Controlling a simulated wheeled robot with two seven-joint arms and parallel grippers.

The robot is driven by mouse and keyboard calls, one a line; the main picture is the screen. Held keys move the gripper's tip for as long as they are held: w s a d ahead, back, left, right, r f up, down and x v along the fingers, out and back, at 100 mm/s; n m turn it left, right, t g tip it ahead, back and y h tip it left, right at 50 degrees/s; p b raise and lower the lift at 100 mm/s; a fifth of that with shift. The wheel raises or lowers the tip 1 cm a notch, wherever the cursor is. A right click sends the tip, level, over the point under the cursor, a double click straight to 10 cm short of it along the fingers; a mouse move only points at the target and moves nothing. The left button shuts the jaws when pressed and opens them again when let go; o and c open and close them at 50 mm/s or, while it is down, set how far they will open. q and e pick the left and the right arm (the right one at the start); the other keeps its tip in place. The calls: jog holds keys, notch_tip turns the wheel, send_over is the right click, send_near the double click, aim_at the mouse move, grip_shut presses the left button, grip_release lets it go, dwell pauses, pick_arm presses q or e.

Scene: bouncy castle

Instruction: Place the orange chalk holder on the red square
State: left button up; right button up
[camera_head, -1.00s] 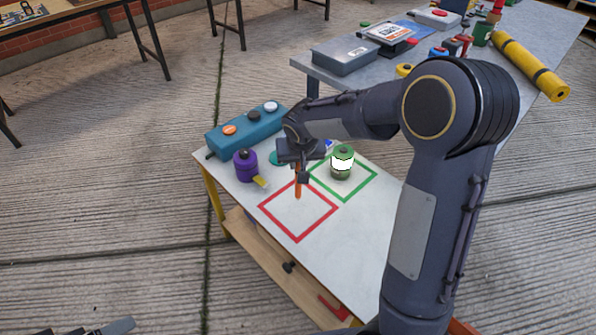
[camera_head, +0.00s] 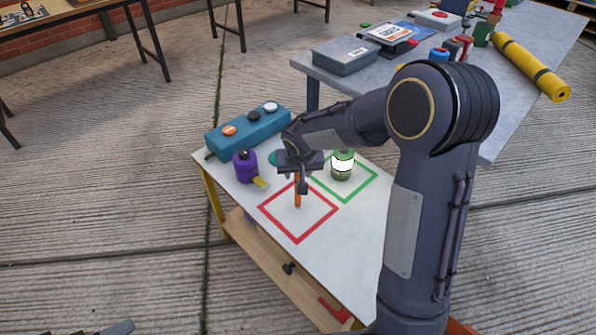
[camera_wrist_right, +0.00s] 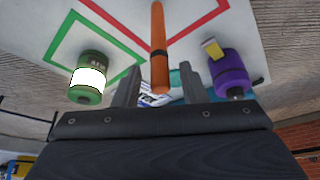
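The orange chalk holder (camera_head: 298,194) is upright, its lower end inside the outline of the red square (camera_head: 318,224) on the small white table, near the far corner. I cannot tell for sure whether it touches the surface. My right gripper (camera_head: 303,186) is over it and hides its top. In the right wrist view the holder (camera_wrist_right: 158,45) lies between the two fingers of the right gripper (camera_wrist_right: 158,84), with a gap on each side, so the gripper is open around it. Part of my left gripper (camera_head: 105,329) shows at the bottom left edge; its opening is unclear.
A green container with a white band (camera_head: 342,167) stands in the green square (camera_head: 365,187). A purple container (camera_head: 245,165) with a yellow tag stands left of the red square. A teal box with buttons (camera_head: 250,131) lies behind. A grey table (camera_head: 400,85) with several items is beyond.

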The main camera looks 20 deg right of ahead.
jog(key=shift+r, duration=0.25)
jog(key=p+v, duration=0.2)
jog(key=v, duration=0.9)
jog(key=s+a+r+n+y, duration=0.1)
jog(key=s+y, duration=0.1)
jog(key=s, duration=1)
jog(key=s+a+r+t+y, duration=0.1)
jog(key=s+a+y, duration=0.1)
jog(key=s, duration=1)
jog(key=shift+s+n+y, duration=0.4)
jog(key=shift+y, duration=0.2)
notch_tip(320, 180, up, 13)
jog(key=p, duration=1.3)
